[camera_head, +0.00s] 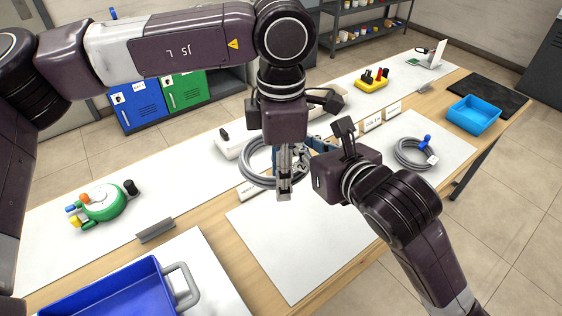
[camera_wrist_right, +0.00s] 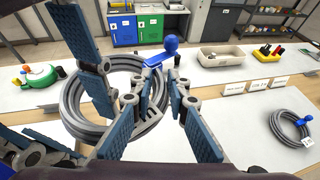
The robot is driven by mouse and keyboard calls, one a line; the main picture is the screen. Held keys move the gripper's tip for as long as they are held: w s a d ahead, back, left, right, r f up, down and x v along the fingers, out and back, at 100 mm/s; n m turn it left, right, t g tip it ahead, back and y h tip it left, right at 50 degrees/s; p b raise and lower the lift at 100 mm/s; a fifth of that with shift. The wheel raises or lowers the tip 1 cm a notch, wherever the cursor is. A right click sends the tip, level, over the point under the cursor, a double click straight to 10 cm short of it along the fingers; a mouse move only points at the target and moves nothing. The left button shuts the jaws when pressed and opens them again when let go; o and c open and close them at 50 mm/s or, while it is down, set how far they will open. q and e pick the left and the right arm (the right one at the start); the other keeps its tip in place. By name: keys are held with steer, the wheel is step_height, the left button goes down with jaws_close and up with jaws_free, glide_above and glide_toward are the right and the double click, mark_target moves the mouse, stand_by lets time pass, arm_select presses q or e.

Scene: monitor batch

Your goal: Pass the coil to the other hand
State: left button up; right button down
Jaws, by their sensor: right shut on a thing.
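A grey coil of cable (camera_head: 253,178) hangs in the air at the middle of the head view, between my two grippers. In the right wrist view the coil (camera_wrist_right: 66,112) shows large, with a blue round-headed tie (camera_wrist_right: 170,43) at its top. My right gripper (camera_head: 309,158) reaches in from the right and is shut on the coil's right side. My left gripper (camera_head: 285,192) points down beside the coil, close to the right gripper. Its fingers overlap the coil in view; I cannot tell whether they grip it.
A second grey coil (camera_head: 401,158) with a blue tie lies on the right white mat. A blue tray (camera_head: 473,117) stands beyond it. A blue bin (camera_head: 100,290) is at the lower left, near a green round device (camera_head: 104,204). The front white mat (camera_head: 290,260) is clear.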

arm_select(q)
jaws_close()
arm_select(e)
steer(key=c, duration=1.8)
jaws_free()
steer(key=shift+r, duration=0.1)
